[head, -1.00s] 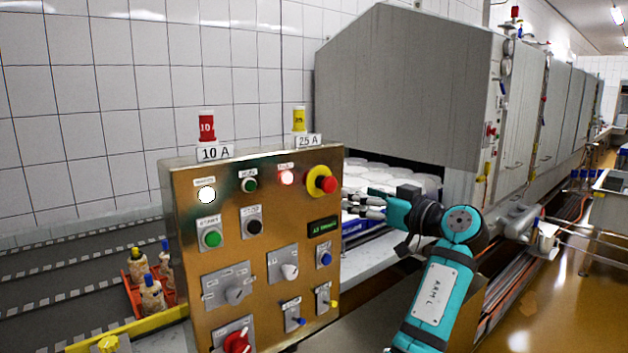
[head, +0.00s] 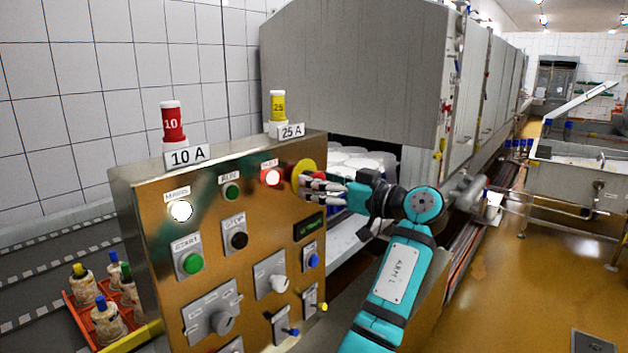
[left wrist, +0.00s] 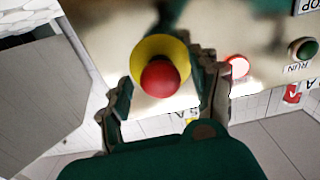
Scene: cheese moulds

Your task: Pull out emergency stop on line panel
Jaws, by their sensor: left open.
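The line panel (head: 150,205) is a brass-coloured box with lamps, buttons and switches. Its emergency stop (left wrist: 160,77) is a red mushroom button on a yellow collar, at the panel's upper right. In the head view the yellow collar (head: 299,174) shows, and the fingers cover much of the red button. My left gripper (head: 318,185) is at the button, its arm coming in from the right side of the panel. In the left wrist view its open fingers (left wrist: 163,95) stand on either side of the button; I cannot tell whether they touch it. My right gripper is not in view.
A lit red lamp (head: 270,177) sits just left of the emergency stop. A red fuse (head: 172,122) and a yellow fuse (head: 278,106) stand on the panel's top. A grey tunnel machine (head: 350,75) rises behind. Open floor (head: 500,260) lies to the right.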

